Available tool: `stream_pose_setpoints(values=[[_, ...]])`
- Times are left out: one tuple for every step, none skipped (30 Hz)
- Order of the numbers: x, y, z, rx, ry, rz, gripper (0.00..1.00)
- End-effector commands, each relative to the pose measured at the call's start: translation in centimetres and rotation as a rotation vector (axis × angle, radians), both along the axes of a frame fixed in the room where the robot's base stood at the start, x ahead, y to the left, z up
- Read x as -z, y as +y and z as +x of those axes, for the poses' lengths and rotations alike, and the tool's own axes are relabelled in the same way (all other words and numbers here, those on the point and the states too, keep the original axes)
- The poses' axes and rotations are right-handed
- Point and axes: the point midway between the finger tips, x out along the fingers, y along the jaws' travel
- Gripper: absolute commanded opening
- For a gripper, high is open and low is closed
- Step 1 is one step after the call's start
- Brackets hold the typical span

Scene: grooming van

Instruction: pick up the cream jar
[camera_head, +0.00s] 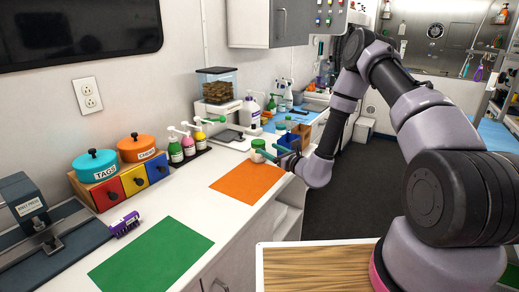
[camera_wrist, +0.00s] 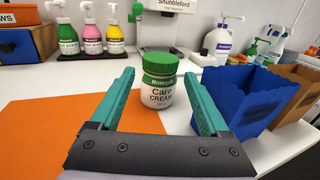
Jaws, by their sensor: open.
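The cream jar (camera_wrist: 158,92) is white with a green lid and a green label band, and its label reads "Care CREAM". It stands upright in the wrist view, on the white counter by the orange mat's edge. In the head view the jar (camera_head: 258,150) is near the mat's far right corner. My gripper (camera_wrist: 160,85) is open, with its teal fingers on either side of the jar and a gap visible to each. In the head view my gripper (camera_head: 268,152) is low over the counter beside the jar. The jar's lower part is clear to see.
A blue bin (camera_wrist: 240,92) stands close to the right finger, with a brown bin (camera_wrist: 292,90) beyond it. Several pump bottles (camera_wrist: 90,30) stand in a rack behind on the left. The orange mat (camera_head: 248,182) and green mat (camera_head: 150,255) lie bare on the counter.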

Motion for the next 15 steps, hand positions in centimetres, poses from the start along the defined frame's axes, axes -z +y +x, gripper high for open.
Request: stream_pose_setpoints(values=[[0.1, 0.4, 0.4, 0.001, -0.001, 0.001, 0.8], [0.1, 0.7, 0.8, 0.002, -0.002, 0.001, 0.8], [0.1, 1.1, 1.3, 0.002, -0.002, 0.001, 0.8], [0.0, 1.5, 1.7, 0.0, -0.003, 0.001, 0.8], [0.0, 1.8, 2.1, 0.001, -0.002, 0.003, 0.8], [0.1, 2.1, 2.6, 0.001, -0.002, 0.001, 0.8], [0.1, 2.4, 3.0, 0.0, -0.002, 0.001, 0.8], [0.1, 2.6, 3.3, 0.0, -0.002, 0.001, 0.8], [0.1, 2.9, 3.6, 0.0, 0.0, 0.001, 0.8], [0.1, 3.1, 3.8, 0.0, 0.0, 0.001, 0.8], [0.1, 3.2, 4.0, 0.0, 0.0, 0.001, 0.8], [0.1, 3.3, 4.1, -0.001, 0.0, 0.0, 0.8], [0.1, 3.4, 4.3, -0.001, 0.0, 0.0, 0.8], [0.1, 3.6, 4.5, -0.001, -0.001, 0.001, 0.8], [0.1, 3.8, 4.8, 0.0, 0.0, 0.001, 0.8]])
